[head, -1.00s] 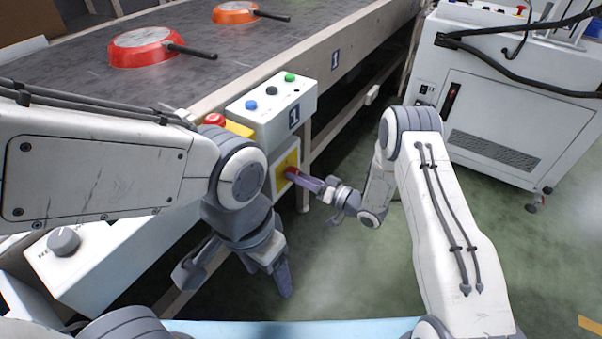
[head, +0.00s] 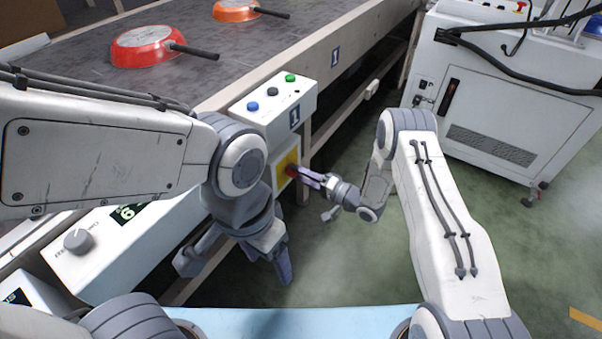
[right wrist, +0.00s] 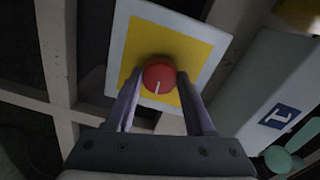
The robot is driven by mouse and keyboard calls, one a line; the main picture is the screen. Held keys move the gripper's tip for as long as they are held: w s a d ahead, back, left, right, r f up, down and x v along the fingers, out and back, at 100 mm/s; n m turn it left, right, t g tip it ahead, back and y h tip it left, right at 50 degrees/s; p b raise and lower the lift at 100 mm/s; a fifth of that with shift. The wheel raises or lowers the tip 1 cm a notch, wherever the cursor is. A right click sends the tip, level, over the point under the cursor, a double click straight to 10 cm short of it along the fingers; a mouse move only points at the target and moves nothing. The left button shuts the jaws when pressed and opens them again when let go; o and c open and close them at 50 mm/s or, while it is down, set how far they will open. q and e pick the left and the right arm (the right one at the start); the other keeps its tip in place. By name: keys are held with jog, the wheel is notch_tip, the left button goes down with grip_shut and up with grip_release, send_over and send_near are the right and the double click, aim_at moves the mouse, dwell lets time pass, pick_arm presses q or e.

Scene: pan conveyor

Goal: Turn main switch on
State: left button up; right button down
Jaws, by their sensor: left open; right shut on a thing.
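The main switch is a red rotary knob (right wrist: 159,76) with a white mark, on a yellow plate (right wrist: 185,50) in a pale frame. In the right wrist view the mark points down, slightly left. In the head view the knob (head: 291,170) sits low on the conveyor's side, below the button box. My right gripper (head: 300,173) is shut on the knob, one finger on each side of it, as the right wrist view shows. My left gripper (head: 236,268) is open and empty, hanging low beside the conveyor, apart from the switch.
A white button box (head: 272,112) marked 1 has blue, black and green buttons. A red pan (head: 146,48) and an orange pan (head: 234,11) lie on the conveyor belt (head: 85,75). A grey dial (head: 78,241) is at lower left. A white cabinet (head: 500,110) stands right, with open floor before it.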

jog(key=shift+s+a, duration=0.15)
jog(key=shift+a, duration=0.1)
dwell(0.3)
jog(key=shift+c, duration=1.3)
grip_release()
jog(key=shift+d, duration=0.15)
jog(key=p+v, duration=0.1)
jog(key=v, duration=0.9)
jog(key=shift+d+p, duration=0.2)
jog(key=shift+p, duration=0.15)
jog(key=shift+r, duration=0.1)
